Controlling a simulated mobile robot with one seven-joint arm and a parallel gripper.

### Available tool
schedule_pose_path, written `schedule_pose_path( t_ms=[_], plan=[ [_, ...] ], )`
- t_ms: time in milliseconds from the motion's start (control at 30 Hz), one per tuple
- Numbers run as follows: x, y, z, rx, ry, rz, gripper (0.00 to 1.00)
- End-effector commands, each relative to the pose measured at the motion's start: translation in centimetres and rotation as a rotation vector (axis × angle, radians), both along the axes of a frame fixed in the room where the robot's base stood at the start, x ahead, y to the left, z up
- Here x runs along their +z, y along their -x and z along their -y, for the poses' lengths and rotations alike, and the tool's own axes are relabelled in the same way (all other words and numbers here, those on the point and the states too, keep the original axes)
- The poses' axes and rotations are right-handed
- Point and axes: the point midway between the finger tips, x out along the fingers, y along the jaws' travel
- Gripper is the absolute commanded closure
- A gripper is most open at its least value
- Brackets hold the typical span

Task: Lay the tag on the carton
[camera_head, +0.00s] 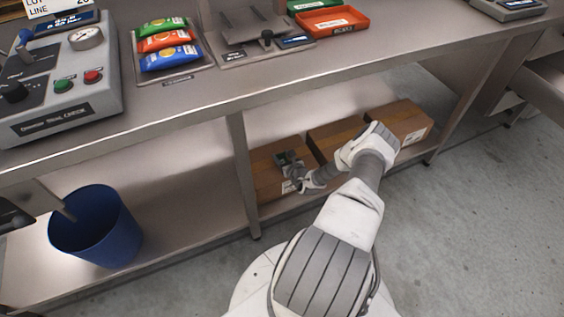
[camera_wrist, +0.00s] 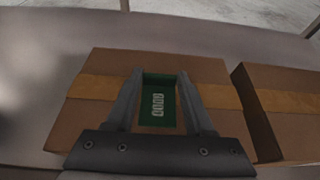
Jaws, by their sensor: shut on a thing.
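My gripper (camera_wrist: 159,100) is shut on a green tag (camera_wrist: 158,82) with white markings, held between the two fingers in the wrist view. The tag is over the top of a brown carton (camera_wrist: 100,107) with a tan tape strip across it. I cannot tell whether the tag touches the carton. In the head view, my gripper (camera_head: 287,160) reaches under the counter, above the leftmost carton (camera_head: 268,178) on the lower shelf. The tag is not clear in that view, and my arm covers part of this carton.
A middle carton (camera_head: 331,136) and a right carton (camera_head: 404,121) stand in a row beside it on the lower shelf. The counter edge (camera_head: 200,108) and a shelf leg (camera_head: 243,175) are close to my arm. A blue bin (camera_head: 97,228) stands at the left.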

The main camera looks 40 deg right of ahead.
Motion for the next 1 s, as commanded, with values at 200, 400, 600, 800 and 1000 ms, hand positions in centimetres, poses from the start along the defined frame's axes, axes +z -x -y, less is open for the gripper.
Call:
schedule_pose_path(
  t_ms=[200, 400, 600, 800, 1000],
  plan=[
    [-2.9, 0.0, 0.0, 0.0, -0.001, -0.001, 0.98],
    [-2.7, 0.0, 0.0, 0.0, -0.001, -0.001, 0.98],
    [-3.1, 0.0, 0.0, 0.0, 0.0, -0.001, 0.41],
    [-3.1, 0.0, 0.0, 0.0, -0.001, -0.001, 0.17],
    [-3.0, 0.0, 0.0, 0.0, -0.001, -0.001, 0.17]
  ],
)
